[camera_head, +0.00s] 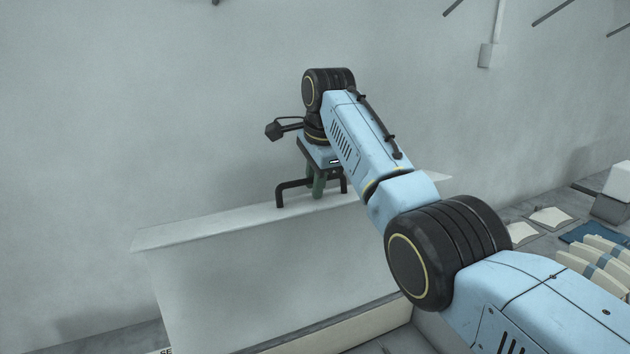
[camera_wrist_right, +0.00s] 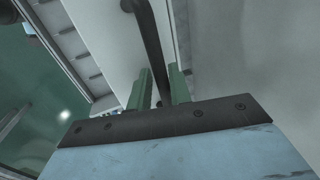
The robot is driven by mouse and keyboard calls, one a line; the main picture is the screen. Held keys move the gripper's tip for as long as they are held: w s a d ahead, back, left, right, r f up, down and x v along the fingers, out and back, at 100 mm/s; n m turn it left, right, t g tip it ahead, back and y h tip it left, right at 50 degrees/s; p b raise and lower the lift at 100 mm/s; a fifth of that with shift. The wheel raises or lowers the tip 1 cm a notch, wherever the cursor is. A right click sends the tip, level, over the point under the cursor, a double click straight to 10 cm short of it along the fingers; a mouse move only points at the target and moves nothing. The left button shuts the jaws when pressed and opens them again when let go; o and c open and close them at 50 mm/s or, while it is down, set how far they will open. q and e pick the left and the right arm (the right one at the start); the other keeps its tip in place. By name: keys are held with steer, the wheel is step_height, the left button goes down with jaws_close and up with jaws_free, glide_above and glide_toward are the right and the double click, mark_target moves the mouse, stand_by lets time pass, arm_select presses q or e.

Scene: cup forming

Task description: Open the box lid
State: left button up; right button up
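The pale grey box lid (camera_head: 260,275) stands raised, its broad face toward the head camera and its upper edge sloping up to the right. A black bar handle (camera_head: 281,196) sits at that upper edge. My right gripper (camera_head: 319,187) reaches down to the handle from above. In the right wrist view, the green fingers (camera_wrist_right: 160,90) lie on both sides of the black handle (camera_wrist_right: 147,30), with little gap visible, and appear shut on it. The box's pale rim (camera_head: 370,332) shows below the lid; most of the box is out of view. My left gripper is not in view.
A grey wall (camera_head: 150,100) rises close behind the lid. At the right lie pale square pieces (camera_head: 550,217), a blue mat (camera_head: 583,232) and several cream-and-blue curved items (camera_head: 600,262). My right arm covers the lid's right end.

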steer(key=shift+o, duration=0.8)
steer(key=shift+r, duration=0.35)
steer(key=b+v, duration=0.1)
steer(key=v, duration=1.1)
steer(key=shift+s+r, duration=0.2)
steer(key=shift+r, duration=0.15)
steer(key=shift+d+f, duration=0.1)
